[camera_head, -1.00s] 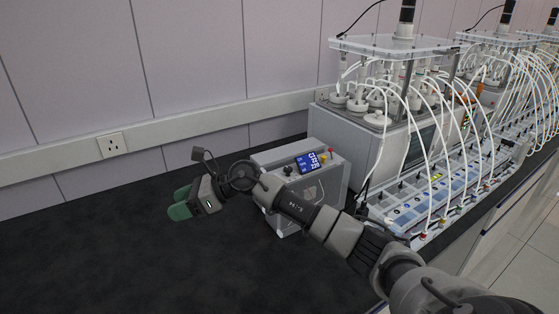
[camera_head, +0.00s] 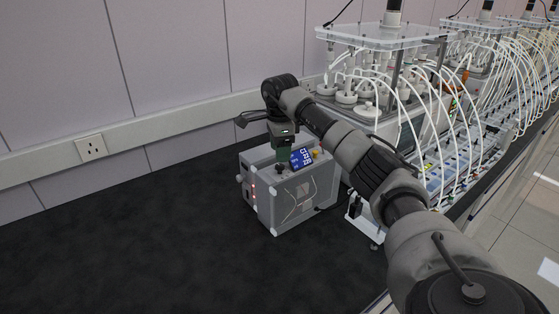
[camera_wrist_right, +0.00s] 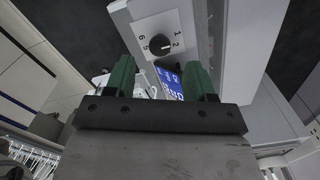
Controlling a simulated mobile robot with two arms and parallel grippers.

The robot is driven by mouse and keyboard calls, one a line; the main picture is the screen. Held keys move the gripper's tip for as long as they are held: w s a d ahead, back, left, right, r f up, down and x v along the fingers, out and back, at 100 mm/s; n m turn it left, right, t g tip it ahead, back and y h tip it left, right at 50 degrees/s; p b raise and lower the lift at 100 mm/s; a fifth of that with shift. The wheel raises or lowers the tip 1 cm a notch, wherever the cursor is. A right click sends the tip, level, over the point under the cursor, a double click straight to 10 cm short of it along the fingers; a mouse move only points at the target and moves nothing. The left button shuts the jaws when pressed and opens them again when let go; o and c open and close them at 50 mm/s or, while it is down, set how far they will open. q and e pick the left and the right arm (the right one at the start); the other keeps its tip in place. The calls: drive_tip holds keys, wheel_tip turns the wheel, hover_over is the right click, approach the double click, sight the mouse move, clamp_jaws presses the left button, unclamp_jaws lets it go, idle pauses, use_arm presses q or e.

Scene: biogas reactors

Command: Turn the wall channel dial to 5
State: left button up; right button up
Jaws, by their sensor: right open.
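The channel dial (camera_wrist_right: 160,45) is a round black knob on a white plate with printed numbers; I can make out 1, 2, 5 and 6 in the right wrist view. I cannot surely tell which number its pointer marks. In the head view the dial (camera_head: 281,168) shows on the top of a grey control box (camera_head: 290,205), beside a blue display (camera_head: 302,157). My right gripper (camera_head: 283,153) points down just above the dial. In the wrist view its green fingers (camera_wrist_right: 158,74) are apart with nothing between them. My left gripper is not in view.
Reactors with many white tubes (camera_head: 365,85) stand right of the box. A wall socket (camera_head: 91,147) is at the left. The dark bench (camera_head: 120,250) is clear left and in front of the box.

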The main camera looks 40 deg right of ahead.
sight(280, 166)
drive_tip(key=shift+f+p, duration=0.35)
drive_tip(key=shift+f, duration=1.95)
drive_tip(key=c, duration=0.9)
